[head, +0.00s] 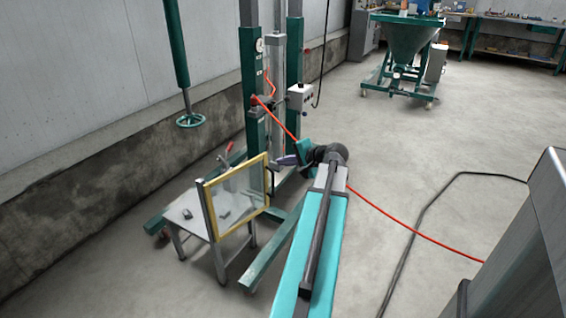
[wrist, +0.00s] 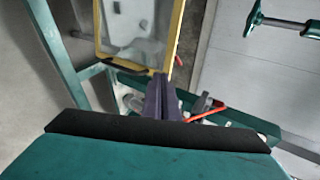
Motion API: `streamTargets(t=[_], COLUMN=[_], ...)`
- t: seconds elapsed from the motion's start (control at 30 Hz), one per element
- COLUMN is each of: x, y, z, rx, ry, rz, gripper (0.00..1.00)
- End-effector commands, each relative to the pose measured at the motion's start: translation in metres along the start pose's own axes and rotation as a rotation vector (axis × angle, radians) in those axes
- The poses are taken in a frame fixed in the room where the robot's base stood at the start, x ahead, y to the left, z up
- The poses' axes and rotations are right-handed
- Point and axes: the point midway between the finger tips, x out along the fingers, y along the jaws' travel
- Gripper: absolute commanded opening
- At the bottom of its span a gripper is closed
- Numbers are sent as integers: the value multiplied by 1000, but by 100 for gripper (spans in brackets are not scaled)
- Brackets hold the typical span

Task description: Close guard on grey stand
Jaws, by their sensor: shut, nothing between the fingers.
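The grey stand (head: 182,213) is a small low table with thin legs at left centre in the head view. The guard (head: 236,196), a clear panel in a yellow frame, stands upright at the stand's right side, beside a grey post (head: 209,210). In the wrist view the guard's frame (wrist: 176,35) fills the upper middle, with a black handle (wrist: 124,66) on its lower edge. My gripper (head: 284,160) is near the guard's far upper corner. Its dark fingers (wrist: 161,84) are together and empty, close to a frame corner; contact is unclear.
A green column machine (head: 254,90) with a control box (head: 300,97) stands behind the stand. A red-handled lever (head: 229,149) is behind the guard. A green handwheel (head: 190,121) hangs at left. An orange hose (head: 400,226) and a black cable (head: 412,235) cross the floor at right.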

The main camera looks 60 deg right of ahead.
Motion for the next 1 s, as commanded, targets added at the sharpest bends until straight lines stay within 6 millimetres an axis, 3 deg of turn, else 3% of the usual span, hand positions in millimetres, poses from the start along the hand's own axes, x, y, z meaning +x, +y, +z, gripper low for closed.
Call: streamTargets(t=[0.6, 1.0], x=[88, 115], y=[-2, -19], z=[-1, 0], rx=[0, 0], ry=[-1, 0], rz=[0, 0], gripper=[0, 0])
